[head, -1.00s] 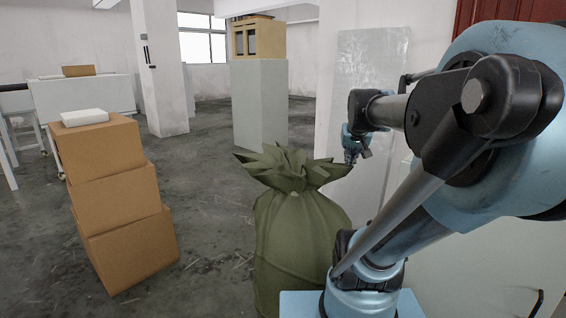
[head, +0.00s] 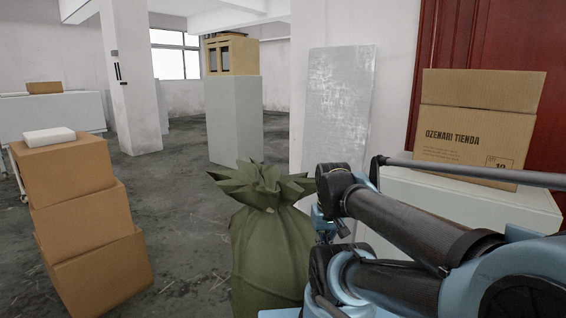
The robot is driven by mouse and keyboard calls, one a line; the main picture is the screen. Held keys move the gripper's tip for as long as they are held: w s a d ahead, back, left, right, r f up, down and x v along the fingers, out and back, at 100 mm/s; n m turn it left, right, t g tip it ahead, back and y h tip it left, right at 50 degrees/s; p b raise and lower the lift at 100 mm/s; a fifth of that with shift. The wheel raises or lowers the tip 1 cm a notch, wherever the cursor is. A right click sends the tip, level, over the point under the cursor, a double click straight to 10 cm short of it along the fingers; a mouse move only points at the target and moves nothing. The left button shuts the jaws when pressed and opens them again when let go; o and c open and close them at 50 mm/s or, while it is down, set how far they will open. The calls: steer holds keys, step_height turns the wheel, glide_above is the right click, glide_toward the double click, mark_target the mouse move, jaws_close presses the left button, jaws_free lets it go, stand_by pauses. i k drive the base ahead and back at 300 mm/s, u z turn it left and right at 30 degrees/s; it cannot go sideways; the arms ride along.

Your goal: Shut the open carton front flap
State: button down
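The brown cardboard carton (head: 465,148), printed "OZENARI TIENDA", stands on a pale cabinet at the right. A plain flap (head: 483,90) stands up along its top, above the printed face. I cannot see into the carton or tell how its other flaps lie. My gripper (head: 336,228) hangs below the wrist, left of the carton and well apart from it, just right of the green sack. It is small and partly hidden by my arm, so its fingers are unclear. My forearm crosses in front of the cabinet and the carton's lower edge.
A green tied sack (head: 268,245) stands close in front. Stacked brown boxes (head: 88,215) with a white block on top stand left. A grey panel (head: 338,120) leans on the wall behind my gripper. The pale cabinet (head: 545,212) bears the carton. Open floor lies between boxes and sack.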

mark_target(519, 91)
steer(key=z, duration=1.5)
steer(key=k, duration=1.05)
steer(key=u, duration=0.05)
